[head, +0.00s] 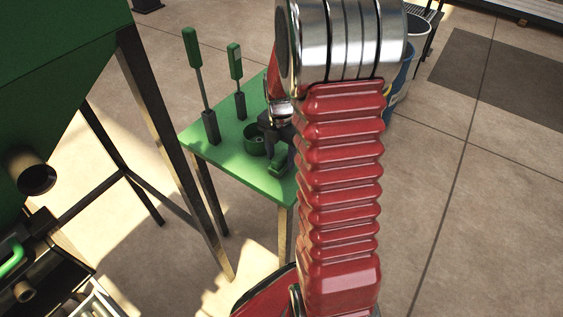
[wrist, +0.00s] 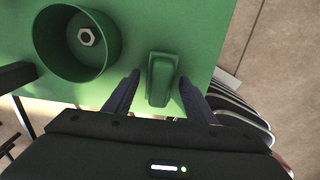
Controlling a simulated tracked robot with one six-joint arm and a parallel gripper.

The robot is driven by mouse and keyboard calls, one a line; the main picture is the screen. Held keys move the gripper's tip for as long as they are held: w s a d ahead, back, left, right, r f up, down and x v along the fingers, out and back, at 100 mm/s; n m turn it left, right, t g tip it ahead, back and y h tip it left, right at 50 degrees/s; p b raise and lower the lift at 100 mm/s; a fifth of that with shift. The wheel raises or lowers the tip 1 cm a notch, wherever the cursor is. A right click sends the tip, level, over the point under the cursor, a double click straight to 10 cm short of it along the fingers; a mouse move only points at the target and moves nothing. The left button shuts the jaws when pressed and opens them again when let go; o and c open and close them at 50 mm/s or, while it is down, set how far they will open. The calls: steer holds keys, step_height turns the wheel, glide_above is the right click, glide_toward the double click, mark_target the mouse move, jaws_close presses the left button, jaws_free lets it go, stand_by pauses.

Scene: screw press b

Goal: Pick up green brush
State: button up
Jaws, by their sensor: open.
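A green oblong block with a raised grip on top, which looks like the green brush (wrist: 161,80), lies on the green table (wrist: 205,30). In the head view the brush (head: 278,164) is near the table's front right edge, partly hidden by my arm. My gripper (wrist: 159,76) is open. In the wrist view its two dark fingers stand on either side of the brush, with gaps showing. How far above the table the fingertips are, I cannot tell. In the head view my gripper (head: 279,140) shows only partly behind my red arm.
A round green bowl (wrist: 45,45) holding a hex nut (wrist: 86,37) stands left of the brush. Two upright tools with green handles, a taller one (head: 197,85) and a shorter one (head: 237,80), stand on the table's left part. A large green machine (head: 55,50) stands farther left.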

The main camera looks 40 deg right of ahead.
steer(key=shift+f, duration=1.15)
steer(key=shift+c, duration=0.6)
steer(key=c, duration=0.9)
